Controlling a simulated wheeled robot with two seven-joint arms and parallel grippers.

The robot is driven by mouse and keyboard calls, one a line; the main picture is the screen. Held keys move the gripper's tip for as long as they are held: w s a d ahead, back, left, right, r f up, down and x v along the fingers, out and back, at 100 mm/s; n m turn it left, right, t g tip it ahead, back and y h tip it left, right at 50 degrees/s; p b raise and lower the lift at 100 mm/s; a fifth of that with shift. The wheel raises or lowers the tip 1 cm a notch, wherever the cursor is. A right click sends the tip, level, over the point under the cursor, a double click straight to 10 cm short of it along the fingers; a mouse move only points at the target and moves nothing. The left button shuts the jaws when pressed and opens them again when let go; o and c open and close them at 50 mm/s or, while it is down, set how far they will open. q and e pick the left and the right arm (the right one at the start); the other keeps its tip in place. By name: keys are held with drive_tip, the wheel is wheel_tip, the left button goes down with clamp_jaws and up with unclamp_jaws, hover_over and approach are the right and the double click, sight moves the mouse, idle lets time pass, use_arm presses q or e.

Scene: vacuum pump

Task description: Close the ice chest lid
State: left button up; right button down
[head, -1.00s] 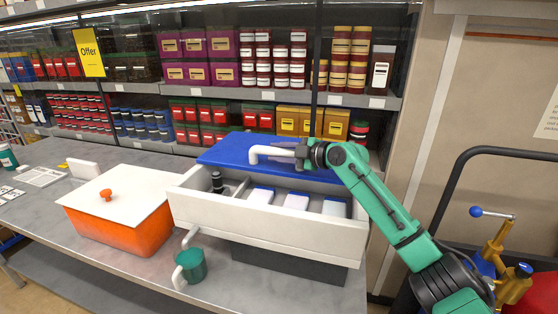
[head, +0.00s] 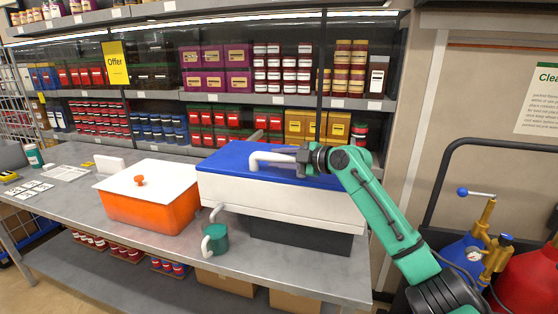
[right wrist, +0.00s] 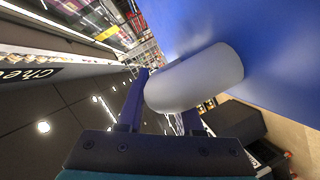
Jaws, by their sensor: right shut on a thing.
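The ice chest (head: 285,204) is a long white box on a dark base, standing on the grey table. Its blue lid (head: 228,160) lies over the top and hides the inside compartments. I cannot tell whether a small gap is left at the rim. My right gripper (head: 304,158) is shut on the white lid handle (head: 262,158) near its right end. In the right wrist view the thick white handle (right wrist: 200,78) lies by the fingers (right wrist: 163,105), beside the blue lid (right wrist: 275,45). My left gripper is not in view.
An orange box (head: 150,208) with a white lid stands left of the chest. A teal mug (head: 217,241) sits at the front under a white spout (head: 217,211). Stocked shelves (head: 215,97) rise behind. A cart with a red tank (head: 530,280) stands right.

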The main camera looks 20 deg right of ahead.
drive_tip(key=c, duration=0.6)
unclamp_jaws()
drive_tip(key=shift+s+a+f, duration=0.1)
drive_tip(key=shift+a+f, duration=0.1)
drive_tip(key=shift+s+r, duration=0.15)
drive_tip(key=shift+d, duration=0.1)
drive_tip(key=shift+s+d, duration=0.15)
drive_tip(key=shift+d, duration=0.05)
drive_tip(key=b+v, duration=0.6)
drive_tip(key=v, duration=0.8)
drive_tip(key=shift+a, duration=0.15)
